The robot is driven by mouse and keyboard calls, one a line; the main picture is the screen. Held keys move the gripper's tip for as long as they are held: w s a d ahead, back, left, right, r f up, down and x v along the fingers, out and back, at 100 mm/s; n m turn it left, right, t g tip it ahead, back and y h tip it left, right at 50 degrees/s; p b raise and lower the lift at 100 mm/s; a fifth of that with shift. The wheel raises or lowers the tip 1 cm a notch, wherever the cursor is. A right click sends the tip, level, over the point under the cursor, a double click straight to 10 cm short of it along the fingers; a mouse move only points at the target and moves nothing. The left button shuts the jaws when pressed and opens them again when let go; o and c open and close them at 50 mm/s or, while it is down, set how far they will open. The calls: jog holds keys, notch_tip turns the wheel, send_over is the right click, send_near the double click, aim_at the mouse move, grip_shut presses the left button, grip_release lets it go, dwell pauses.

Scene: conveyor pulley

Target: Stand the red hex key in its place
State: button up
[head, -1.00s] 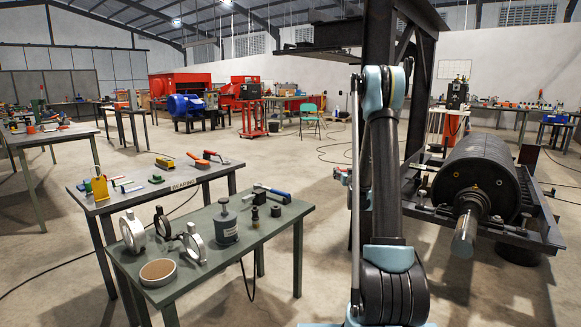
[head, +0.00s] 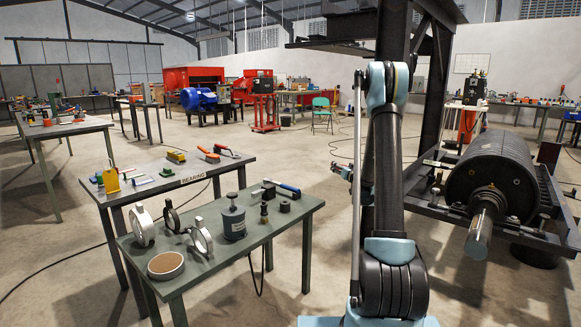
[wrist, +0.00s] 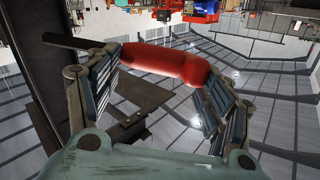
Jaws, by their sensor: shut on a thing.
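In the wrist view my gripper (wrist: 168,72) is shut on the red hex key (wrist: 150,62), a thick red rod that lies across between the fingers and bends near the right finger. Its ends are partly hidden by the fingers. In the head view my arm stands upright right of centre, and the key cannot be made out clearly there. On the far grey table labelled BEARING (head: 193,179), a yellow block (head: 111,180) at the left end has a thin upright piece on it. I cannot tell whether this is the key's place.
A nearer green table (head: 266,234) holds ring-shaped gauges, a grey canister (head: 234,221), a round dish (head: 166,265) and small tools. A black pulley (head: 490,180) on a steel frame stands at the right. The floor between the tables and my arm is clear.

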jog(key=s+a+r+m+g+y, duration=0.1)
jog(key=s+a+g+y, duration=0.2)
jog(key=a, duration=0.5)
jog(key=s+a+r+m+g+y, duration=0.2)
jog(key=s+a+g+y, duration=0.1)
jog(key=a, duration=0.5)
jog(key=s+a+r+m+g+y, duration=0.1)
jog(key=s+a+r+g+y, duration=0.1)
jog(key=a+y, duration=0.5)
jog(key=s+a+g, duration=0.1)
jog(key=s+a, duration=0.1)
jog(key=shift+s+m+g, duration=0.3)
jog(key=shift+m, duration=0.1)
jog(key=shift+r, duration=0.1)
jog(key=shift+s+d+f, duration=0.1)
jog(key=shift+f, duration=1.35)
jog(key=shift+s+d+f, duration=0.1)
jog(key=shift+f, duration=3.85)
jog(key=o, duration=1.7)
